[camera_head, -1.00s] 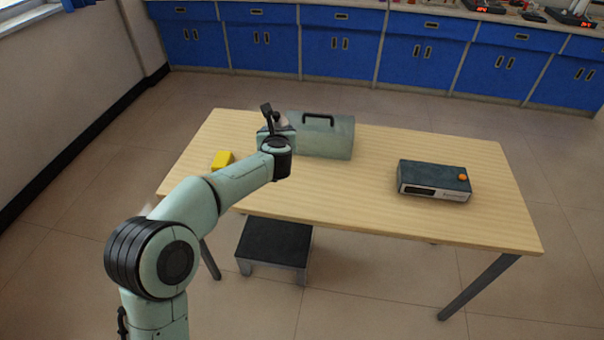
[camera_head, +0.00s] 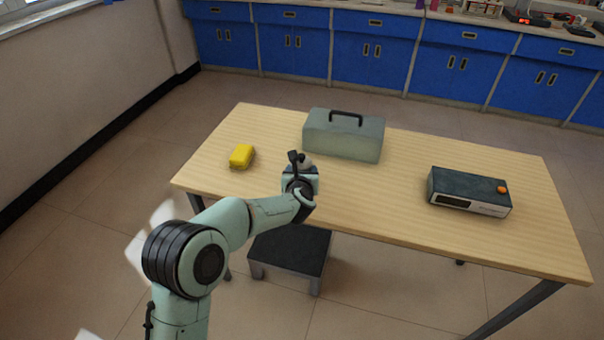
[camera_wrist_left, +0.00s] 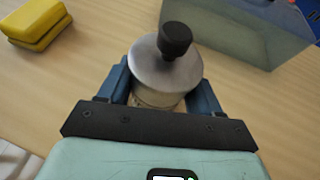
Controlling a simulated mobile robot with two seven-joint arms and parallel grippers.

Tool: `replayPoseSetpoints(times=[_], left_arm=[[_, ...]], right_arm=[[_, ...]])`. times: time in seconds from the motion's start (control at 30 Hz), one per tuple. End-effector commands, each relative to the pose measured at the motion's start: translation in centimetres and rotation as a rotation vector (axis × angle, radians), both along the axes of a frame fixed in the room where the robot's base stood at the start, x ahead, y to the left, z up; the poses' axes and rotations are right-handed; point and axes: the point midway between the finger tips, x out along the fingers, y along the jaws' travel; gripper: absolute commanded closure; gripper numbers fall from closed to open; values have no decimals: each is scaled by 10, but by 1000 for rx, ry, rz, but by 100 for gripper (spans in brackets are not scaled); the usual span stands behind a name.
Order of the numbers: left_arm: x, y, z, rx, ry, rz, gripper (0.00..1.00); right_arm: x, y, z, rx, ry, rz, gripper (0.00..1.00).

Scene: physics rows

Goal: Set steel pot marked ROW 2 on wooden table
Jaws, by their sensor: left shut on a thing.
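The steel pot (camera_wrist_left: 165,70) has a round metal lid with a black knob. In the left wrist view it sits between the two fingers of my left gripper (camera_wrist_left: 163,92), which is shut on it. In the head view the pot (camera_head: 305,160) shows only in part behind my left gripper (camera_head: 299,174), over the near part of the wooden table (camera_head: 400,220). I cannot tell whether its base touches the table top. The ROW 2 mark is not readable. My right gripper is not in view.
A yellow sponge-like block (camera_head: 241,156) lies left of the pot. A grey-green toolbox (camera_head: 343,136) stands behind it. A dark instrument box with an orange knob (camera_head: 469,192) sits at the right. The table between toolbox and instrument box is clear. A dark step stool (camera_head: 290,250) is below.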

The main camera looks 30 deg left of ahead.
Motion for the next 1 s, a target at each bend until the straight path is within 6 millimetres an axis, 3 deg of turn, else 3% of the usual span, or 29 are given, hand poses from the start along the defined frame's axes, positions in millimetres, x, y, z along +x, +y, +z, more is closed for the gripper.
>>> replayPoseSetpoints(times=[0.3, 0.33, 0.4, 0.77, 1.0], left_arm=[[0, 0, 0, 1, -2, 1, 78], [0, 0, -1, 0, 1, 0, 26], [0, 0, 0, 0, 1, 0, 10], [-1, -1, 3, 0, 0, 0, 10], [-35, -19, 19, 0, -1, -2, 10]], right_arm=[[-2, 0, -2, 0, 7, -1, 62], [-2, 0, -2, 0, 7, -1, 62], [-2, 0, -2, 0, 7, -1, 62], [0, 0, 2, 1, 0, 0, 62], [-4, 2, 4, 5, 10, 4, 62]])
